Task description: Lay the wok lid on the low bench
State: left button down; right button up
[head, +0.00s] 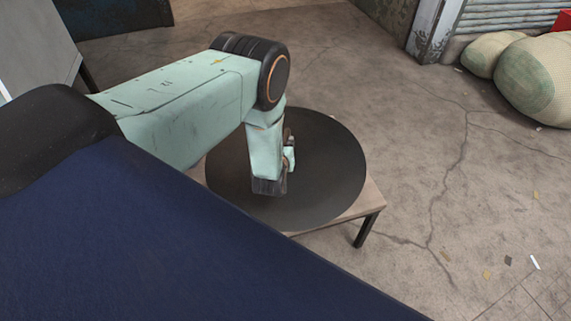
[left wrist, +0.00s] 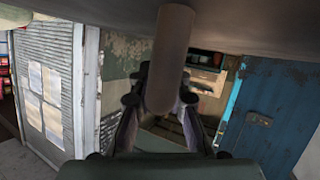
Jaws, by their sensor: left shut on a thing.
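The wok lid (head: 335,160) is a wide, dark, round disc over the low bench (head: 372,200) in the head view. The bench has a pale top and dark legs, and the lid hides most of its top. I cannot tell whether the lid touches the bench or hangs just above it. My left gripper (head: 287,160) is over the lid's middle. In the left wrist view its fingers (left wrist: 160,115) are shut around the lid's brownish cylindrical handle (left wrist: 168,60), and the lid's grey surface (left wrist: 250,22) spans the top. My right gripper is not in view.
A dark blue surface (head: 180,240) fills the lower left of the head view. Stuffed greenish sacks (head: 535,80) lie at the upper right. The cracked concrete floor right of the bench is mostly clear, with small scraps. A blue door (left wrist: 265,110) shows in the left wrist view.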

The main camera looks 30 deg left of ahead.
pick_arm(q)
jog(key=shift+w+f+b, duration=0.15)
jog(key=shift+f+b, duration=1.35)
jog(key=shift+f, duration=1.45)
jog(key=shift+r, duration=0.15)
jog(key=c, duration=1.3)
grip_release()
jog(key=shift+f, duration=0.2)
